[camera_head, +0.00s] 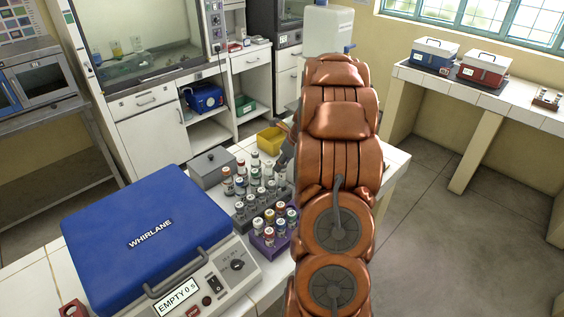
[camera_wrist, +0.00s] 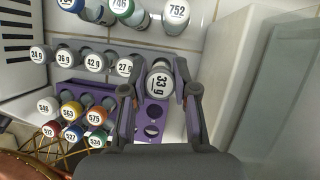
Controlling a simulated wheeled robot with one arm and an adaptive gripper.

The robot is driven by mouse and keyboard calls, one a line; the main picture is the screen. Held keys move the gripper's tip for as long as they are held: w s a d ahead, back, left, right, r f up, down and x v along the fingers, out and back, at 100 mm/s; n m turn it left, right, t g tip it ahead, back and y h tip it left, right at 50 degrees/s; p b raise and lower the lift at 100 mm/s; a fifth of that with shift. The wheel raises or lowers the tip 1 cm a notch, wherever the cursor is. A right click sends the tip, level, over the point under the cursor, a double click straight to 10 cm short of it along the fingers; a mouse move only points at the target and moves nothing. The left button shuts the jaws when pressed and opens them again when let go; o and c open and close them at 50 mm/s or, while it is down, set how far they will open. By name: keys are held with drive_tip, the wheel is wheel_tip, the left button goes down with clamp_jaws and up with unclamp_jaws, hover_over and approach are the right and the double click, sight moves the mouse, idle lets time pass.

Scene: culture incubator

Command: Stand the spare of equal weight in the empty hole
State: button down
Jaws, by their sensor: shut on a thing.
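My gripper (camera_wrist: 158,90) is shut on a tube whose white cap reads 33 g (camera_wrist: 159,82). The cap faces the wrist camera; the tube's lower end is hidden. It is at the right end of a row of tubes with caps marked 24 g (camera_wrist: 38,54), 42 g (camera_wrist: 95,62) and 27 g (camera_wrist: 125,67). I cannot tell whether it is clear of the rack. A purple rack (camera_wrist: 178,112) shows dark empty holes just below the held tube. In the head view, my gripper (camera_head: 281,160) is partly hidden by my arm, above the tubes.
The purple rack also holds tubes numbered 563 (camera_wrist: 70,110) and 575 (camera_wrist: 96,117). Tubes 746 (camera_wrist: 120,5) and 752 (camera_wrist: 176,10) stand behind. A closed blue-lidded WHIRLANE machine (camera_head: 150,230) reads EMPTY 0 s. A grey box (camera_head: 211,166) and yellow bin (camera_head: 270,139) stand behind the racks.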

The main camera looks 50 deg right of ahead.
sight(282, 175)
drive_tip(key=shift+f, duration=0.15)
drive_tip(key=shift+f, duration=0.8)
drive_tip(key=shift+f, duration=0.2)
drive_tip(key=shift+f, duration=1.45)
drive_tip(key=c, duration=0.8)
unclamp_jaws()
drive_tip(key=o, duration=0.3)
